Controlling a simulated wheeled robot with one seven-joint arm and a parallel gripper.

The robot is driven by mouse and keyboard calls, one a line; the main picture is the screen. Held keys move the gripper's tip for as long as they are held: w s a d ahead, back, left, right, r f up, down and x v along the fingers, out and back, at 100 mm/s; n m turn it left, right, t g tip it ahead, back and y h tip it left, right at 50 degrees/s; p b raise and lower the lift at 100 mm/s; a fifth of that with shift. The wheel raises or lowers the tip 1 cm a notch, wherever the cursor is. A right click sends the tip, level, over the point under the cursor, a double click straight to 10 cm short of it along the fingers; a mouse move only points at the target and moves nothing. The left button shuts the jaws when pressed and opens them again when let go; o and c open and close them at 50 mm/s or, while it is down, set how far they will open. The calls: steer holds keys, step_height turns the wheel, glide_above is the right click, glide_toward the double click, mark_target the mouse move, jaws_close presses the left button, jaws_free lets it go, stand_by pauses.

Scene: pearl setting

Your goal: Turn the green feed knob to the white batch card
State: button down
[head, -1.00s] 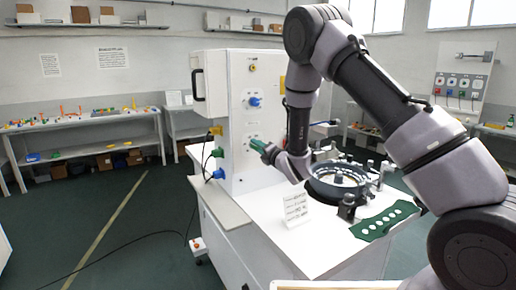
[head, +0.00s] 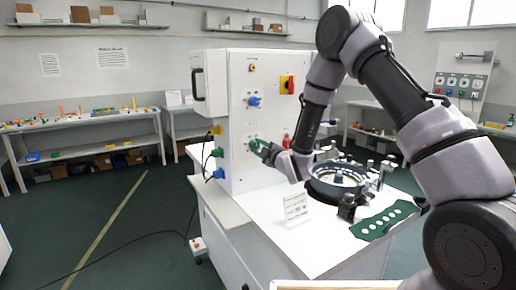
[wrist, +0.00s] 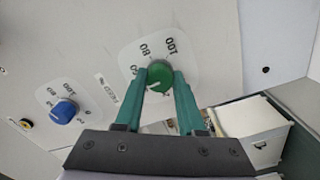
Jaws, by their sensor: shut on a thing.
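The green feed knob (wrist: 159,76) sits on a pale dial plate on the white machine panel. Numbers including 80 and 100 show around it; others are hidden by the fingers, and its exact setting is too small to read. My gripper (wrist: 160,84) is shut on the knob, one teal finger on each side. In the head view my gripper (head: 263,149) reaches the panel from the right and largely hides the knob. The white batch card (head: 296,208) stands on the worktop in front of the ring fixture; its print is unreadable.
A blue knob (wrist: 63,111) with its own dial is beside the green one. A red and yellow switch (head: 287,85) is higher on the panel. A ring fixture (head: 338,181) and green perforated plate (head: 384,221) occupy the worktop near my arm.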

steer(key=m, duration=0.3)
steer(key=shift+m, duration=0.4)
steer(key=m, duration=0.4)
steer(key=shift+f+m, duration=0.1)
steer(key=shift+m, duration=0.2)
steer(key=m, duration=0.4)
steer(key=shift+s, duration=0.1)
steer(key=shift+m, duration=2.1)
steer(key=c, duration=0.5)
jaws_free()
